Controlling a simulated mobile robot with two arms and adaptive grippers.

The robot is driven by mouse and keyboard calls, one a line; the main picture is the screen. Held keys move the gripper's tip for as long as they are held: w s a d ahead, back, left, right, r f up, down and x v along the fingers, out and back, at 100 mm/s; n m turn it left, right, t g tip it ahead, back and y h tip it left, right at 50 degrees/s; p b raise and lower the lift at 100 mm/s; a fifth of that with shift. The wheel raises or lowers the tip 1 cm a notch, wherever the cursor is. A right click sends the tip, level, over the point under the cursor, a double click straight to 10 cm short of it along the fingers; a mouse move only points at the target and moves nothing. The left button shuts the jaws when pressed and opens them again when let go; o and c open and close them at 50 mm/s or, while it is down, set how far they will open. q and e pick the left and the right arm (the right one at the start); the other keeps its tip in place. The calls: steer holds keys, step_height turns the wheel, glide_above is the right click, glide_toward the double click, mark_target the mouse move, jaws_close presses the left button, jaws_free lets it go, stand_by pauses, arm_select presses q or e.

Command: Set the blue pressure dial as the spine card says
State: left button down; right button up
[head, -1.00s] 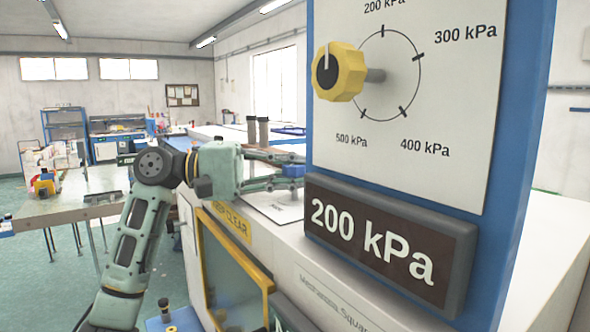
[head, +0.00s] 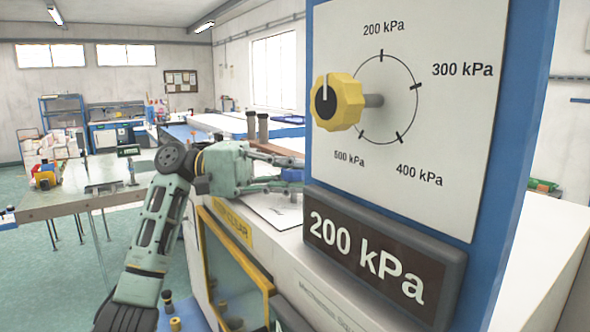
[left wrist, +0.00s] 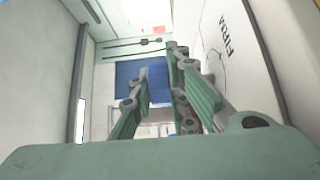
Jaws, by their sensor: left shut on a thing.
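My left gripper (head: 296,172) reaches in from the left, its fingers shut on a small blue thing (head: 291,174) beside the blue panel (head: 530,100). The panel's edge partly hides the fingertips, and I cannot tell whether this thing is the blue dial. In the left wrist view the fingers (left wrist: 158,75) stand before a blue patch (left wrist: 128,78). A yellow knob (head: 345,101) with a black centre and white pointer stands on the white dial face, marked 200 to 500 kPa. The pointer is up. The display (head: 370,255) below reads 200 kPa. A white sheet (head: 275,212) lies under the gripper; its text is unreadable.
A white machine with a yellow-framed window (head: 235,270) stands below the gripper. A grey table (head: 85,200) stands at the left, with shelves and benches behind. Two dark cylinders (head: 257,125) stand beyond the gripper.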

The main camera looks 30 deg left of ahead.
arm_select(q)
steer(key=c, duration=1.7)
jaws_free()
steer(key=v, duration=1.1)
steer(key=shift+s+a, duration=0.15)
steer(key=shift+a, duration=0.4)
